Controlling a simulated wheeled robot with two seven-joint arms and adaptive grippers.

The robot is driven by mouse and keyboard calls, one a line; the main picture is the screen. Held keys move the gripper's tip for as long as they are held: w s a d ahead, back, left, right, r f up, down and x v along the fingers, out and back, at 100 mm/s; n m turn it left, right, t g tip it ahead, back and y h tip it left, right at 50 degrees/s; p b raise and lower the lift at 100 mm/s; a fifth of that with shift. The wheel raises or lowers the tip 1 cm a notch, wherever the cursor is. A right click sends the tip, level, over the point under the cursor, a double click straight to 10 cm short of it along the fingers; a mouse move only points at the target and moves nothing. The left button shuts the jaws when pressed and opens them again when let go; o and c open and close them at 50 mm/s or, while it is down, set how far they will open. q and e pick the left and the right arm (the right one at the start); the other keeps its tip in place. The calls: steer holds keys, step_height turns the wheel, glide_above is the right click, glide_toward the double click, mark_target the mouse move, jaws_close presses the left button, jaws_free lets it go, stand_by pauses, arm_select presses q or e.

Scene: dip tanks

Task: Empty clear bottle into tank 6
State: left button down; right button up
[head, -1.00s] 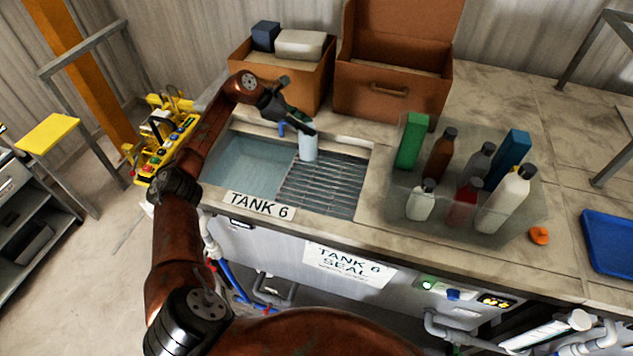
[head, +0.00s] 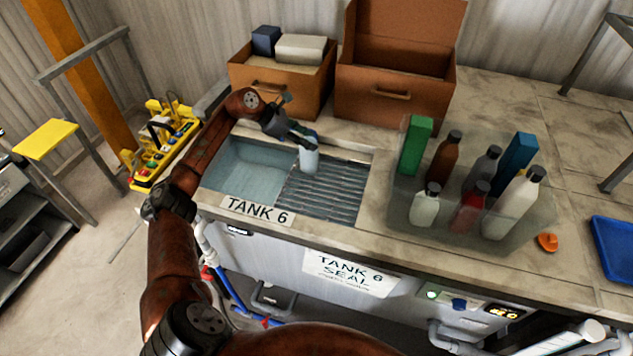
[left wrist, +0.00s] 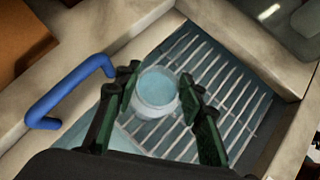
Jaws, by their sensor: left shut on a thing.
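My left gripper (head: 303,139) is shut on a pale, clear bottle (head: 310,160). It holds the bottle over the left part of the metal grate, near the edge of the open water of tank 6 (head: 247,166). The bottle leans slightly in the head view. In the left wrist view the bottle (left wrist: 157,91) sits between the two fingers of the gripper (left wrist: 163,84), its round top facing the camera and pale blue inside. The grate (left wrist: 222,82) lies below it. A white "TANK 6" label (head: 256,210) is on the tank's front rim. My right gripper is not in view.
A clear bin (head: 398,222) with several bottles and boxes stands right of the tank. An orange cap (head: 547,242) and a blue tray (head: 612,250) lie farther right. Two brown boxes (head: 395,94) (head: 283,88) stand behind. A blue handle (left wrist: 68,92) is beside the tank.

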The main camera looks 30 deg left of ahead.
arm_select(q)
steer(key=s+d+f+m+t+y+b, duration=0.3)
steer(key=s+d+m+t+y+b, duration=0.1)
steer(key=s+d+t+b, duration=0.2)
steer(key=shift+y+b, duration=0.3)
steer(key=shift+b, duration=0.15)
stand_by(1.0)
steer(key=shift+w+m+t, duration=0.1)
steer(key=shift+m+t, duration=0.2)
